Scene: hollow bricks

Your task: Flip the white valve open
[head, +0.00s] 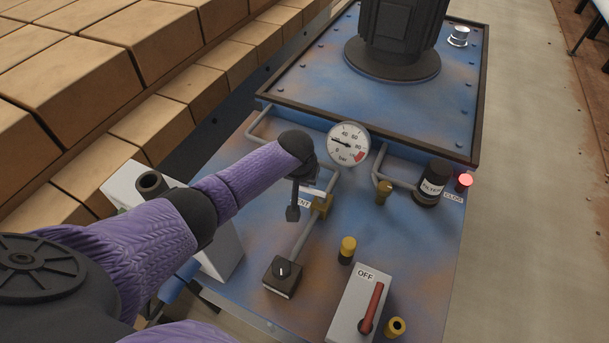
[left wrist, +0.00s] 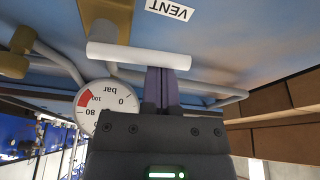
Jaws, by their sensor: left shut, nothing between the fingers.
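The white valve handle (left wrist: 138,56) is a pale bar on a brass body (left wrist: 108,18), beside a label reading VENT. In the head view the brass body (head: 322,205) sits on a thin pipe, and the white handle (head: 313,191) is partly hidden behind my left gripper. My left gripper (head: 293,213) points down just left of the valve, shut and empty. In the left wrist view its closed fingers (left wrist: 162,84) come right up to the handle's edge; I cannot tell if they touch. My right gripper is not in view.
A pressure gauge (head: 348,143) stands close behind the valve. A black filter (head: 432,183), a red lamp (head: 464,181), a black knob box (head: 283,277) and a grey OFF switch box with a red lever (head: 372,307) share the blue panel. Stacked bricks (head: 120,60) lie left.

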